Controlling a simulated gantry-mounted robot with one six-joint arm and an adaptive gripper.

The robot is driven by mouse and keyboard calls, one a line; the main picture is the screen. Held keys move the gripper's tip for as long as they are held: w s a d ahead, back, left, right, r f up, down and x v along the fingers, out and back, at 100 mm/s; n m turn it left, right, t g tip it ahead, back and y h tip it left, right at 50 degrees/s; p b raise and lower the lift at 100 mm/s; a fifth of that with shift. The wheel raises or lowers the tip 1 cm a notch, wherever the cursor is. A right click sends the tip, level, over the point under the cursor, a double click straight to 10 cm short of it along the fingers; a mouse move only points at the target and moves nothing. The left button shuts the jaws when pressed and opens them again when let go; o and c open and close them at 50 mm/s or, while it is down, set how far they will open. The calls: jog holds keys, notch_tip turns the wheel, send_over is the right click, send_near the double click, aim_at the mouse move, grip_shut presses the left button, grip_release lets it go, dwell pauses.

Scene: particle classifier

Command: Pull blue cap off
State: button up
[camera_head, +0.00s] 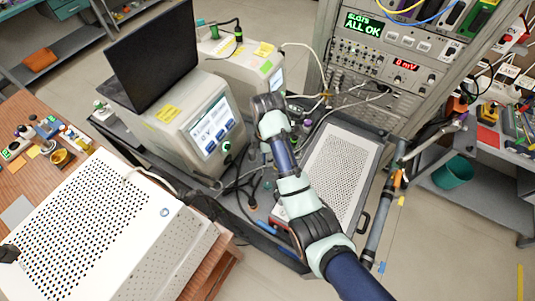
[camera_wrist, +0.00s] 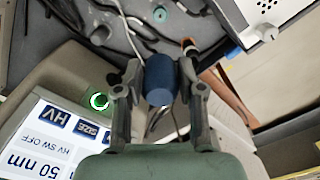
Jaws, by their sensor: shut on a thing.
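In the wrist view, my gripper (camera_wrist: 160,95) has its two dark fingers on either side of a blue cap (camera_wrist: 159,78) and is shut on it. The cap is a rounded blue cylinder standing out from between the fingertips. I cannot tell whether the cap is still seated on anything, as what lies behind it is hidden. In the head view, my arm reaches up to the cart between the screened instrument and the perforated white box, and the fingertips and cap are hidden behind my wrist.
A beige instrument with a lit screen (camera_head: 207,128) stands left of my arm, a black laptop (camera_head: 150,58) on top. Its green-ringed knob (camera_wrist: 99,101) is close to my gripper. A perforated white box (camera_head: 343,165) lies to the right. Cables run around the cart.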

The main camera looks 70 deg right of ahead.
jog(key=shift+r+p, duration=1.7)
jog(key=shift+p, duration=0.15)
notch_tip(320, 180, up, 3)
jog(key=p, duration=0.4)
jog(key=shift+r, duration=0.1)
